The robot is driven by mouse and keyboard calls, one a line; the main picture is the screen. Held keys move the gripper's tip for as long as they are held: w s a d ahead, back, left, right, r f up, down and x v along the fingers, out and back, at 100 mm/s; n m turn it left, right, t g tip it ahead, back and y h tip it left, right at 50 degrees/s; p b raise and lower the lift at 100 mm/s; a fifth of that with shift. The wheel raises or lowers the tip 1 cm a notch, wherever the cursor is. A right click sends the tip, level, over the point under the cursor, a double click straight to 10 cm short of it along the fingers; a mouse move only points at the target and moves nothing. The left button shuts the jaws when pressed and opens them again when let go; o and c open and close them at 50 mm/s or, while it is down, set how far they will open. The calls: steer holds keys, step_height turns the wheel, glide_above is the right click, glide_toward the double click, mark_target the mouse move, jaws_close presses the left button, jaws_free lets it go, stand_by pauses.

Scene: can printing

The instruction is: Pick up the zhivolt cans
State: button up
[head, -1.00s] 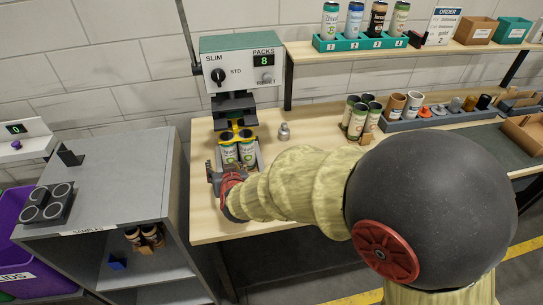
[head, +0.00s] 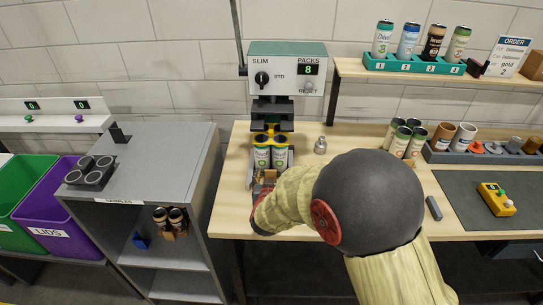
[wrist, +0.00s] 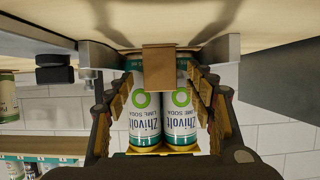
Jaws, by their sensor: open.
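Two white and green zhivolt cans (head: 271,157) stand side by side under the slim press. They fill the middle of the wrist view (wrist: 162,121), which is upside down, with "Zhivolt Lime Soda" on their labels. A brown block (wrist: 158,68) covers part of them there. My gripper (wrist: 160,92) is open, with one toothed finger on each side of the pair. I cannot tell whether either finger touches a can. In the head view, my arm hides most of the gripper (head: 266,183), which is at the near side of the cans.
The press (head: 286,72) rises just behind the cans. A small metal weight (head: 320,145) stands right of them. Another group of green and white cans (head: 405,138) stands farther right. A grey shelf unit (head: 150,165) is on the left.

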steer(key=shift+w+f, duration=0.15)
steer(key=shift+w, duration=0.15)
steer(key=shift+c, duration=1.2)
steer(key=c, duration=1)
